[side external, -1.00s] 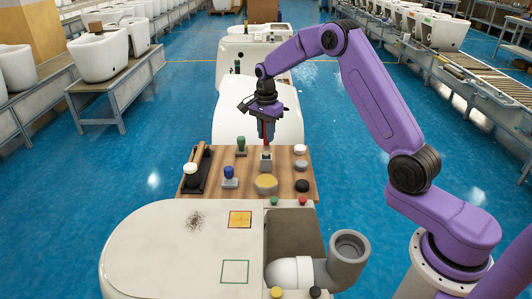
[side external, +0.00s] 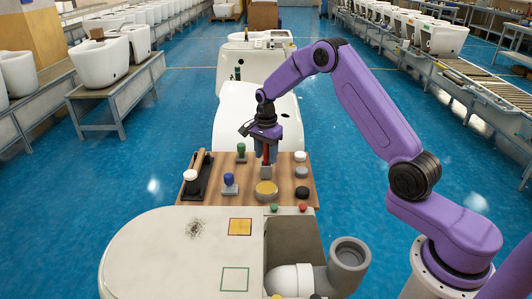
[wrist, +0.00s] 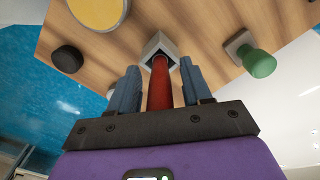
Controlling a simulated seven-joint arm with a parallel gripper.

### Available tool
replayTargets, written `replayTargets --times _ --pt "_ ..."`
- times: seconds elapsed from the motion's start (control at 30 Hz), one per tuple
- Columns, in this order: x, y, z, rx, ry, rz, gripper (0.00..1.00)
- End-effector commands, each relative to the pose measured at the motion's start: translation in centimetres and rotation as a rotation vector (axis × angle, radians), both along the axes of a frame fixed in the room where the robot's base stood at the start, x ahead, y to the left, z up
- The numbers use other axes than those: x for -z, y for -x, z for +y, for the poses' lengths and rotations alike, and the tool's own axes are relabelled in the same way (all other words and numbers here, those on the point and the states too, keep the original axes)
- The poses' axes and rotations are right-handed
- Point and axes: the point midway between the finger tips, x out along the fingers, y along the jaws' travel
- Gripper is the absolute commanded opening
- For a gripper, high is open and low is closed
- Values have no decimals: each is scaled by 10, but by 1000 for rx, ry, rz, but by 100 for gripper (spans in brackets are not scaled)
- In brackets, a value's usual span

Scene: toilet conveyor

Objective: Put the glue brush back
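The glue brush shows as a red handle (wrist: 160,85) in the wrist view. Its far end is inside the dark opening of a small grey square holder (wrist: 157,45) on the wooden board. My gripper (wrist: 160,78) has one blue-grey finger on each side of the handle, with narrow gaps between fingers and handle, so it looks open around it. In the side view my gripper (side external: 265,152) is just above the holder (side external: 266,171), with the red handle (side external: 265,154) upright between the fingers. The bristles are hidden.
The wooden board (side external: 215,195) also holds a green stamp (side external: 241,152), a blue stamp (side external: 229,183), a yellow round pad (side external: 265,192), a black tray with a wooden-handled tool (side external: 196,178) and several round knobs at right. A white toilet body (side external: 150,245) stands in front.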

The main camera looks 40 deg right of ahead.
Motion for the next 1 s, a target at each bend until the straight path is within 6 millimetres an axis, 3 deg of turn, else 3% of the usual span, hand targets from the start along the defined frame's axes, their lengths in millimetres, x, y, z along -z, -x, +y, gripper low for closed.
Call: replayTargets --times 0.37,0.8,1.0 --pt "-8 -1 0 0 1 -3 48" --pt "-88 -1 0 0 0 -5 48" --pt "-114 -1 1 -1 1 -3 48"
